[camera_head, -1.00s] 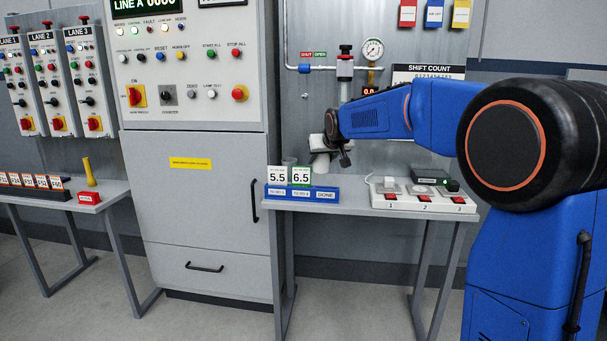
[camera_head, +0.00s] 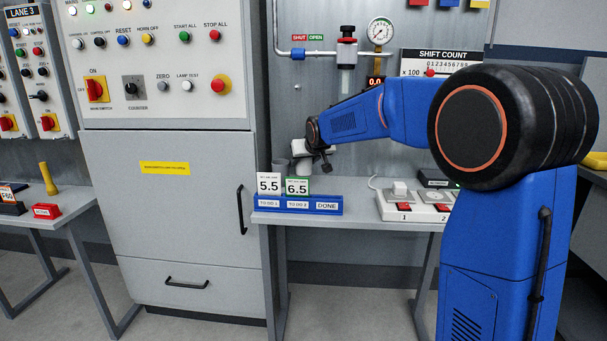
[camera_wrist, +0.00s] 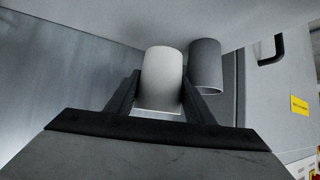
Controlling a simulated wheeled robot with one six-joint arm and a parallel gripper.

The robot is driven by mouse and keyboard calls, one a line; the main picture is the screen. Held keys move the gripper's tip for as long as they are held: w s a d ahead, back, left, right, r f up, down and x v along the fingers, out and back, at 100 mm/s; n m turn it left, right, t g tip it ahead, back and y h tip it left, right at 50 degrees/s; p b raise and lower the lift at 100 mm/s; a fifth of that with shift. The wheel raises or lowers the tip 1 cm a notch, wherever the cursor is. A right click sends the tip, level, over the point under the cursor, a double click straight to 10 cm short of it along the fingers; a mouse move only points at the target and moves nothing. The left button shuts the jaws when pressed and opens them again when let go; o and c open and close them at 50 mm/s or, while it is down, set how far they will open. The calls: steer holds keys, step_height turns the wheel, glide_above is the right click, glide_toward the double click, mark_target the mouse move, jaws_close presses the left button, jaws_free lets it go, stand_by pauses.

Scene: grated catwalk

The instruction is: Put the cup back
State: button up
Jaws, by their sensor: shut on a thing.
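A pale cup (camera_wrist: 162,78) is between the two dark fingers of my gripper (camera_wrist: 163,84) in the wrist view, which looks upside down. My gripper is shut on it. In the head view, my gripper (camera_head: 312,160) is over the right bench near the wall, behind the blue card rack, and the held cup (camera_head: 302,165) shows partly. A darker grey cup (camera_wrist: 205,66) stands close beside it in the wrist view. In the head view that grey cup (camera_head: 281,169) is partly hidden behind the cards. Whether the held cup touches the bench cannot be told.
The blue rack (camera_head: 268,205) holds cards 5.5 (camera_head: 269,187) and 6.5 (camera_head: 297,187) at the bench's front edge. A white switch box (camera_head: 393,208) is to the right. A valve pipe (camera_head: 346,55) and gauge (camera_head: 380,31) are on the wall above. The grey cabinet (camera_head: 185,225) stands left.

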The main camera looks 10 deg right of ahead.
mark_target(304, 172)
steer(key=shift+f, duration=2.15)
steer(key=o, duration=1.1)
steer(key=shift+f, duration=0.1)
steer(key=shift+o, duration=0.2)
steer(key=a+v, duration=0.1)
steer(key=v, duration=1)
steer(key=s+d+f+g, duration=0.1)
steer(key=s+d+f, duration=0.15)
steer(key=s, duration=0.85)
steer(key=s+d+f+g, duration=0.1)
steer(key=s+d+g, duration=0.15)
steer(key=s, duration=0.85)
steer(key=s+d+f+g, duration=0.1)
steer(key=s+f, duration=0.5)
steer(key=s, duration=0.7)
steer(key=s+d+f+g, duration=0.1)
steer(key=s+f, duration=0.5)
steer(key=s, duration=0.7)
steer(key=shift+d+m+h, duration=0.15)
steer(key=shift+m+h, duration=0.25)
